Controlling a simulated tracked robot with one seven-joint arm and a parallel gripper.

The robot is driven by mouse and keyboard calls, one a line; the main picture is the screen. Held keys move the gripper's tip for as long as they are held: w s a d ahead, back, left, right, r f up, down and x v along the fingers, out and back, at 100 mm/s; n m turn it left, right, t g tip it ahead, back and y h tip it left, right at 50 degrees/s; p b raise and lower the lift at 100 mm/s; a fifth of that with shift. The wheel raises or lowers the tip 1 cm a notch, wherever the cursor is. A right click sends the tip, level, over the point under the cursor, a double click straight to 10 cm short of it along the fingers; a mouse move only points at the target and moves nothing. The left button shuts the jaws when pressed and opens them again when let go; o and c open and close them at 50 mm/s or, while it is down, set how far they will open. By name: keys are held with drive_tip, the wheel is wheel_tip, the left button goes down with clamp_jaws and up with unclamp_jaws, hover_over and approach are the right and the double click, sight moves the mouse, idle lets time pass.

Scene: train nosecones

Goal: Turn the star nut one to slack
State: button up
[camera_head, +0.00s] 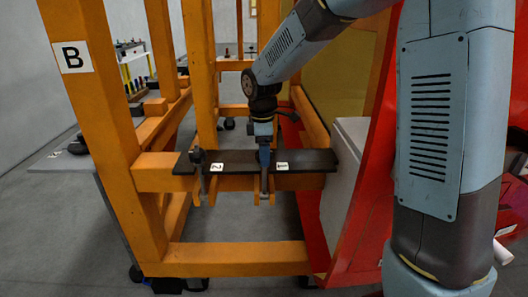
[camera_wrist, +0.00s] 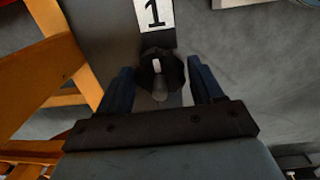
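Star nut one is a dark lobed knob (camera_wrist: 162,70) beside the white label "1" (camera_wrist: 153,13) in the wrist view. My gripper (camera_wrist: 161,68) has its two blue fingers on either side of the knob, with narrow gaps showing. I cannot tell for sure whether either finger touches it. In the head view my gripper (camera_head: 264,155) points down at the dark plate (camera_head: 235,157), just left of label "1" (camera_head: 282,166). It mostly hides the knob there.
A second star nut (camera_head: 197,155) stands at the plate's left end by label "2" (camera_head: 217,167). The orange frame (camera_head: 225,255) surrounds the plate, with posts rising behind it. A red panel (camera_head: 360,200) and grey box (camera_head: 343,170) stand close on the right.

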drive_tip(key=shift+o, duration=1.1)
drive_tip(key=shift+r, duration=0.1)
wheel_tip(320, 180, up, 14)
drive_tip(key=shift+s+a+f, duration=0.25)
drive_tip(key=shift+s+a, duration=0.05)
